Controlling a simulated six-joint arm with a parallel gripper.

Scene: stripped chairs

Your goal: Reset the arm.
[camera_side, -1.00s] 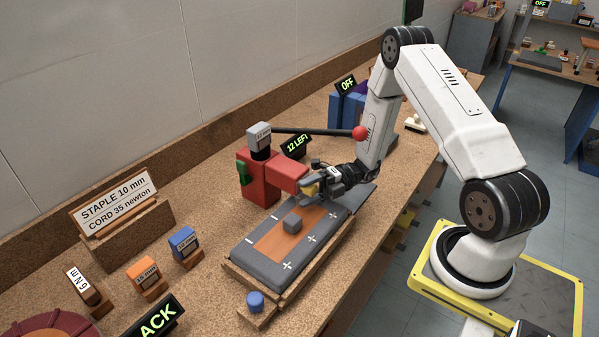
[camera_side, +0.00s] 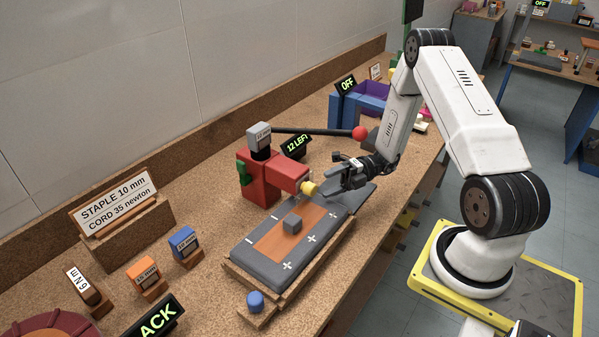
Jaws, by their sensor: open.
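My gripper (camera_side: 326,188) is open and empty, above the far end of the grey pad (camera_side: 262,262). Its fingertips are just right of a small yellow knob (camera_side: 309,188) at the front of the red stapler-like machine (camera_side: 262,182), apart from it as far as I can tell. The machine carries a grey block labelled 10 mm (camera_side: 259,138) on top. A dark lever with a red ball (camera_side: 359,133) reaches out to the right behind my gripper.
A sign (camera_side: 115,202) reads "STAPLE 10 mm, CORD 35 newton". An orange block (camera_side: 143,272) and a blue block (camera_side: 183,241) stand in front of it. A "12 LEFT" display (camera_side: 296,145) and blue bins (camera_side: 350,112) stand behind.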

